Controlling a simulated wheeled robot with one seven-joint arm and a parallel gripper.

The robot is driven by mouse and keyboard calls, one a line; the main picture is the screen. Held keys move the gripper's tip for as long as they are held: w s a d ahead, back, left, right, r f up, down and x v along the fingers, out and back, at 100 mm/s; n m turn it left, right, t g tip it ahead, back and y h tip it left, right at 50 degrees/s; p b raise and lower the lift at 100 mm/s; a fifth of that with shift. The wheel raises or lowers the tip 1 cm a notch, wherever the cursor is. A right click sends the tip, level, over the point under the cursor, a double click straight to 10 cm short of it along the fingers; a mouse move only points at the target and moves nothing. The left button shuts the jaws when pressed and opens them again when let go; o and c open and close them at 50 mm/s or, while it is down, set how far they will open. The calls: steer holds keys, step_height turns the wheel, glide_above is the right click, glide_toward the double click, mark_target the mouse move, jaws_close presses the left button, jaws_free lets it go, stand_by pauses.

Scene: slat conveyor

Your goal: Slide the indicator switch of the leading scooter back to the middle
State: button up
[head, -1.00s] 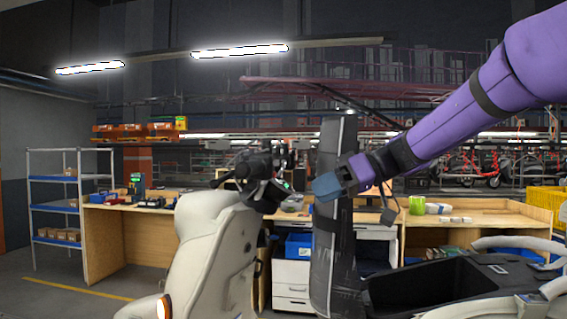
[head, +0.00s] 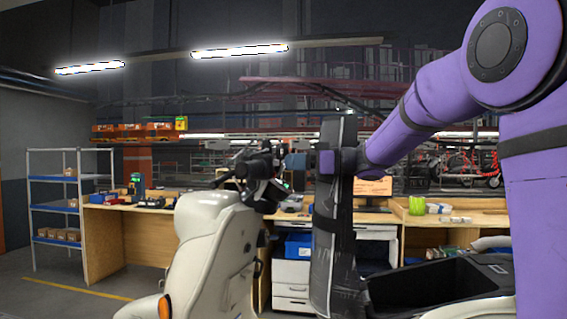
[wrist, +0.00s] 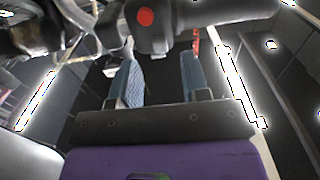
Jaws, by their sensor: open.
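The scooter's cream front body (head: 210,245) stands at centre-left in the head view, with its dark handlebar (head: 256,165) on top.
A tall dark upright panel (head: 330,240), perhaps the raised seat, stands just below my gripper. An open black compartment (head: 425,287) lies to its right. Wooden workbenches (head: 130,240) and a shelf rack (head: 70,210) stand behind, well away.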

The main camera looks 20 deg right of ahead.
mark_target(276, 163)
steer(key=shift+x, duration=1.55)
jaws_close()
steer(key=shift+w+d, duration=0.2)
steer(key=shift+w, duration=0.15)
jaws_free()
